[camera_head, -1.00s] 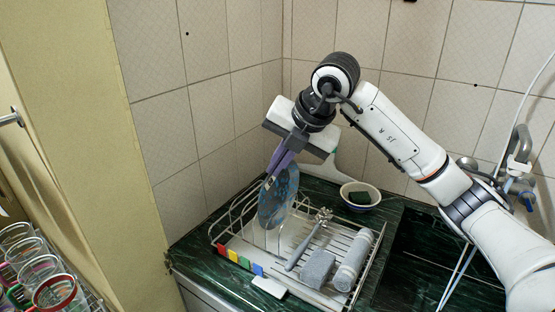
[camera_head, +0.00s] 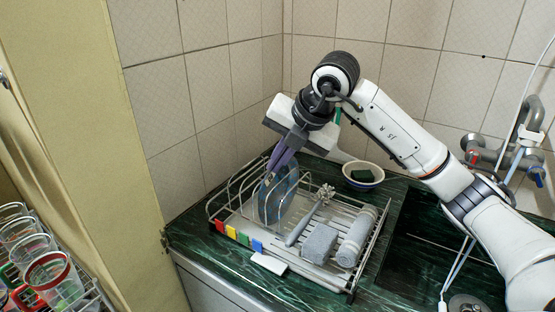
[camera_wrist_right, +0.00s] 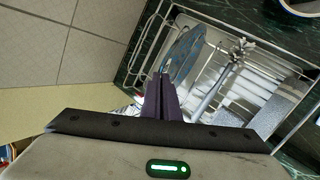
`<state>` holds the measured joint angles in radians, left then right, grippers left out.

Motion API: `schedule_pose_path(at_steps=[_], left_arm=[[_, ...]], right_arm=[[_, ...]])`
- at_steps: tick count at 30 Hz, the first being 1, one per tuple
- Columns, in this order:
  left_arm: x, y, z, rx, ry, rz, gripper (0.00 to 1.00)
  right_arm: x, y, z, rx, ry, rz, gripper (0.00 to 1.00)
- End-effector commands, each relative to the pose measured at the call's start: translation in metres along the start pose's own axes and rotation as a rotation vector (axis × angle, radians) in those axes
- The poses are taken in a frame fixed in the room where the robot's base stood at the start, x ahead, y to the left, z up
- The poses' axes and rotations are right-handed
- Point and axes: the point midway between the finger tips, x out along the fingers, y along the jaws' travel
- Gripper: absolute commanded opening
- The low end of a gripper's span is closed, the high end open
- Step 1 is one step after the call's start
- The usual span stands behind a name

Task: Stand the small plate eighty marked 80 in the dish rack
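The small plate (camera_head: 284,194) is a bluish, see-through disc. It stands nearly upright among the wire loops at the left of the dish rack (camera_head: 318,278). Its lower edge is down between the wires, and I cannot tell whether it rests on the rack floor. No 80 mark can be read. My right gripper (camera_head: 268,179) reaches down from above, its purple fingers close together at the plate's upper left edge. In the right wrist view the fingertips (camera_wrist_right: 164,76) meet the edge of the plate (camera_wrist_right: 184,55) and appear shut on it. My left gripper is not in view.
A brush (camera_head: 305,220), a grey block (camera_head: 319,243) and a grey cylinder (camera_head: 356,238) lie in the rack's right part. A bowl with a dark green sponge (camera_head: 362,175) stands behind. Tiled walls enclose the corner. Glasses (camera_head: 50,275) stand at lower left.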

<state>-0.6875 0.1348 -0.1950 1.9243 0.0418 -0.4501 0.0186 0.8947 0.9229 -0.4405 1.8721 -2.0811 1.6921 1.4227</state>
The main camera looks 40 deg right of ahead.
Motion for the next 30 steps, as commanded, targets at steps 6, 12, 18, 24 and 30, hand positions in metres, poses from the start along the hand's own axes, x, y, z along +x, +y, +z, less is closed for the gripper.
schedule_pose_path(at_steps=[6, 12, 18, 24, 30], left_arm=[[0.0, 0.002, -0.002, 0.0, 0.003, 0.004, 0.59], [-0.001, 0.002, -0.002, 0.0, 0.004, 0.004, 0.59], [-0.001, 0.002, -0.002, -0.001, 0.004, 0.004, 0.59], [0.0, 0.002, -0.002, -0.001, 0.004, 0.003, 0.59], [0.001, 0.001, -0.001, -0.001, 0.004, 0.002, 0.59]], right_arm=[[0.0, 0.0, 0.0, 0.0, 0.0, 0.0, 0.0], [0.0, -0.001, 0.0, 0.0, 0.0, -0.001, 0.23], [0.0, -0.001, 0.0, 0.0, 0.0, -0.001, 0.23], [-0.008, 0.0, 0.001, 0.0, -0.002, -0.001, 0.23], [-0.045, 0.0, 0.001, 0.0, -0.005, 0.002, 0.23]])
